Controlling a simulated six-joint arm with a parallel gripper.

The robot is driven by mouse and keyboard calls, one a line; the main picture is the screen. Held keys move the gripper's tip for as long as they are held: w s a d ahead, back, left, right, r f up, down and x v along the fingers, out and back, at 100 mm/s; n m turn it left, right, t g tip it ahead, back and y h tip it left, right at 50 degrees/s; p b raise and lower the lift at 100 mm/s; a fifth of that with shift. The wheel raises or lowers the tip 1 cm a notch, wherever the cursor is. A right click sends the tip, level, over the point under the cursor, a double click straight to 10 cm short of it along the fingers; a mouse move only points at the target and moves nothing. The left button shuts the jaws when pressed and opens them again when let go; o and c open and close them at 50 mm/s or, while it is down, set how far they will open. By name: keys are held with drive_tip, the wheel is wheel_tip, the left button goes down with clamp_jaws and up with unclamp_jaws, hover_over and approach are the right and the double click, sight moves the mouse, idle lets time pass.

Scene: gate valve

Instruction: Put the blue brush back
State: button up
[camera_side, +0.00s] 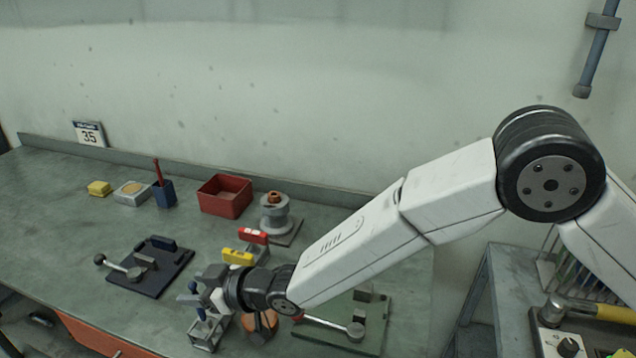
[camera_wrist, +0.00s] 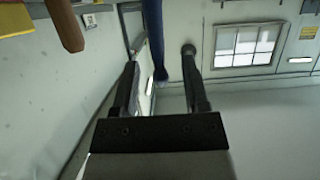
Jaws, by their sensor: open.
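In the wrist view a long blue handle, apparently the blue brush (camera_wrist: 153,38), runs down from the top edge into the gap between my fingers. My gripper (camera_wrist: 160,62) is open around its end, and I cannot tell whether either finger touches it. In the side view my gripper (camera_side: 207,287) is low over the front of the bench, beside a small grey rack (camera_side: 206,334) with blue bits near its top. The brush's bristles are not clear in either view. A blue cup (camera_side: 164,194) with a red handle (camera_side: 157,172) standing in it is farther back.
A red bin (camera_side: 225,197), a grey spool-like part (camera_side: 274,216), and red (camera_side: 253,236) and yellow (camera_side: 238,257) blocks stand behind my gripper. A dark fixture plate (camera_side: 150,268) lies left, a green plate (camera_side: 350,325) right.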

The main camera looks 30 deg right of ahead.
drive_tip(key=v, duration=0.9)
idle(0.7)
drive_tip(key=s+d+f+m+g+h, duration=0.15)
drive_tip(key=d+m+h, duration=0.45)
drive_tip(key=d, duration=1.9)
drive_tip(key=s+d+f+m+g+h, duration=0.1)
drive_tip(key=s+d+m+g+h, duration=0.2)
drive_tip(key=s+d, duration=1)
drive_tip(key=g, duration=0.2)
drive_tip(key=shift+d+g+h, duration=0.35)
drive_tip(key=shift+d+h, duration=0.05)
drive_tip(key=shift+f, duration=0.1)
